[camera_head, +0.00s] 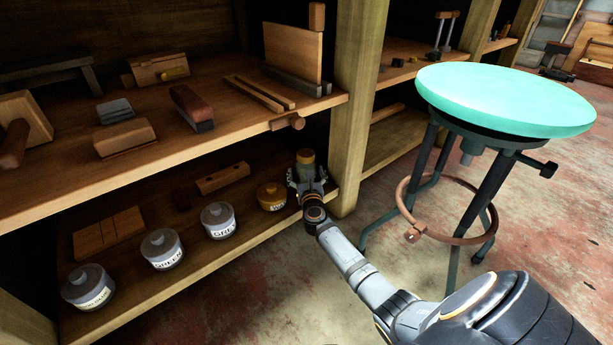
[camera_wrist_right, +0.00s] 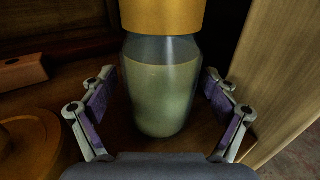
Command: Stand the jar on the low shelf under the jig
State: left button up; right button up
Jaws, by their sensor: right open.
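The jar (camera_wrist_right: 160,95) is clear glass with pale green contents and a gold lid. In the right wrist view it stands upright, apparently on the low shelf, between the spread fingers of my right gripper (camera_wrist_right: 160,115), with gaps on both sides. In the head view the jar (camera_head: 306,158) is at the right end of the low shelf (camera_head: 225,262), beside the post. My right gripper (camera_head: 306,178) is open around it and hides its lower part. An upright board in grey blocks, possibly the jig (camera_head: 293,55), is on the shelf above. My left gripper is out of view.
An orange tin (camera_head: 270,196) stands left of the jar, followed by grey labelled tins (camera_head: 218,220). The wooden post (camera_head: 355,100) is close on the right. A stool with a turquoise seat (camera_head: 505,98) stands on the floor to the right. Wooden tools lie on the upper shelf.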

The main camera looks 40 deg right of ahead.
jog(key=p+v, duration=0.5)
jog(key=v, duration=0.7)
jog(key=shift+p, duration=0.3)
